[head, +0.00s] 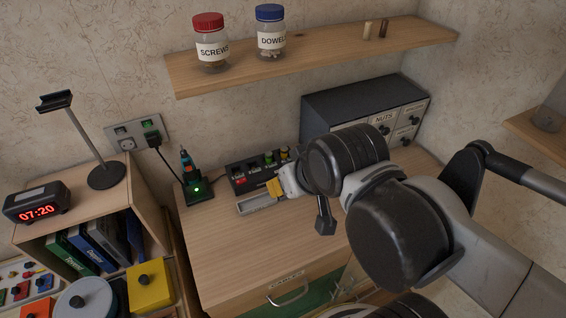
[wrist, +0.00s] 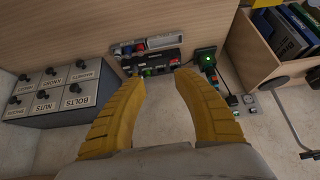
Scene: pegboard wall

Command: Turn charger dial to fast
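The charger (head: 197,190) is a small black unit with a lit green light, on the wooden cabinet top below the wall socket. An upright tool with blue and orange parts stands at it. In the wrist view the charger (wrist: 205,60) is seen upside down, beyond the right-hand fingertip. Its dial and markings are too small to make out. My gripper (wrist: 158,78) has two yellow fingers, spread apart with nothing between them. In the head view my gripper (head: 276,188) is right of the charger, near the black rack; one yellow finger shows and my arm hides the rest.
A black rack (head: 239,182) with coloured pieces stands right of the charger, with a pale tray (head: 246,209) in front. A drawer unit (head: 317,112) stands behind my arm. A black cable (head: 167,164) runs from socket to charger. A shelf (head: 330,57) overhangs.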

